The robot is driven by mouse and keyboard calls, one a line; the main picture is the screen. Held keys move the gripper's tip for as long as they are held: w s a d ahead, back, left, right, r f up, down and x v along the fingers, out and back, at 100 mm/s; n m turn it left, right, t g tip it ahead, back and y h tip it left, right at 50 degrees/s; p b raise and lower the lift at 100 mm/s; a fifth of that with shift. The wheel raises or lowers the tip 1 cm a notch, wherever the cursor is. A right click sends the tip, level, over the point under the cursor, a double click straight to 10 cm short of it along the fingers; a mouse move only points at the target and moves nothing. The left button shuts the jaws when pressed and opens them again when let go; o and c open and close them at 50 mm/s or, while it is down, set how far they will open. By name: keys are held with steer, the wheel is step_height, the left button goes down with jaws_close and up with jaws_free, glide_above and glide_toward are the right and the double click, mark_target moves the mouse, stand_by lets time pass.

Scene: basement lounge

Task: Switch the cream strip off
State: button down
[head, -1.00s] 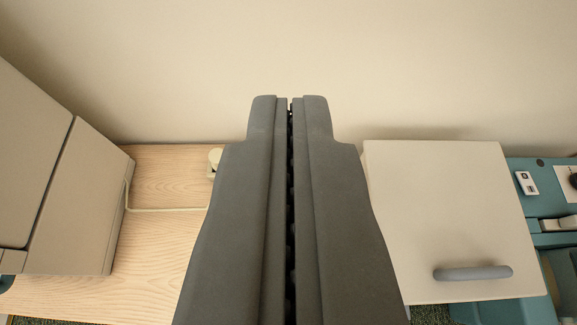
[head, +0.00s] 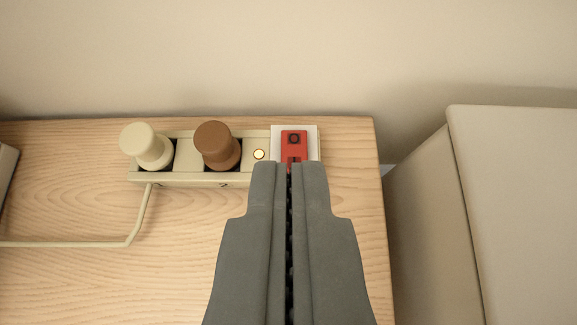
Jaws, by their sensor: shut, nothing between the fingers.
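The cream strip (head: 200,177) lies on the wooden top near the wall. A cream plug (head: 147,146) and a brown plug (head: 217,146) stand in its sockets. A small round light (head: 259,155) glows on it, right of the brown plug. At its right end is a red switch (head: 294,145) on a white plate (head: 313,140). My gripper (head: 289,168) is shut and empty. Its tips overlap the near edge of the switch in the picture and hide part of it. I cannot tell whether they touch.
A cream cable (head: 140,215) runs from the strip toward the left across the wooden top (head: 180,280). The wall (head: 300,60) is close behind. A pale box-like cabinet (head: 520,190) stands to the right, past the top's edge.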

steer(key=f, duration=0.4)
steer(key=shift+w+f, duration=0.3)
steer(key=shift+f, duration=0.1)
glide_above(289, 143)
steer(key=s, duration=0.2)
steer(key=f, duration=0.6)
steer(key=shift+s, duration=0.2)
steer(key=f, duration=0.3)
steer(key=shift+w, duration=0.25)
steer(key=shift+w+f, duration=0.1)
steer(key=shift+f, duration=0.45)
steer(key=shift+f, duration=0.2)
steer(key=shift+w, duration=0.2)
steer(key=shift+w+r, duration=0.25)
steer(key=shift+w, duration=0.4)
